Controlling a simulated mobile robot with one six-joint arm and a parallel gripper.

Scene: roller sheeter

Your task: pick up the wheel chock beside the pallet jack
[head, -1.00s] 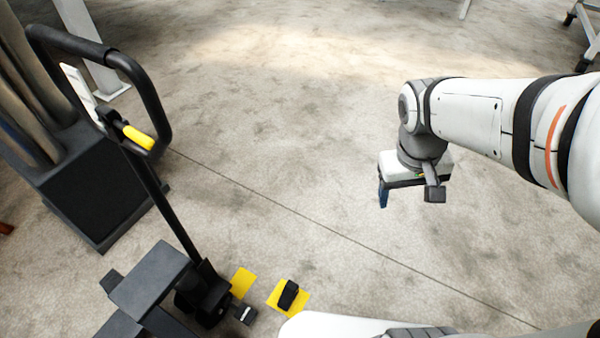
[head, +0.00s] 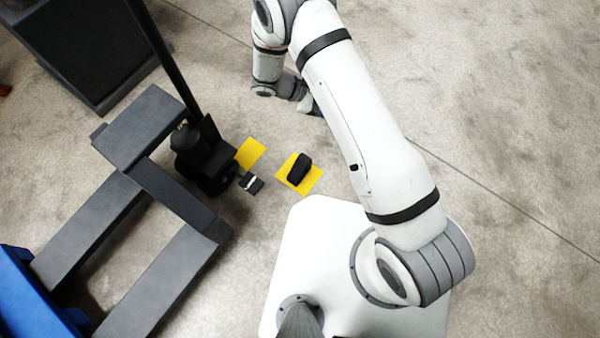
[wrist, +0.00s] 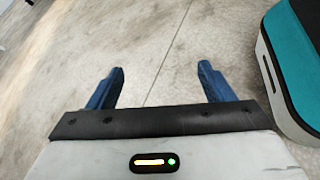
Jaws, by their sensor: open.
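The wheel chock (head: 299,168) is a small black block on a yellow floor square, right of the pallet jack (head: 183,207) in the head view. A smaller dark piece with a pale stripe (head: 251,183) lies between it and the jack; I cannot tell what it is. My gripper (wrist: 160,85) is open and empty in the wrist view, its two blue fingers spread over bare floor. The chock is not visible in the wrist view.
A second yellow square (head: 251,153) is bare. The jack's dark forks and a blue object (head: 25,295) fill the lower left. A dark box-like base (head: 95,45) stands at upper left. A teal-edged dark object (wrist: 295,65) is at right in the wrist view. Floor beyond the chock is open.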

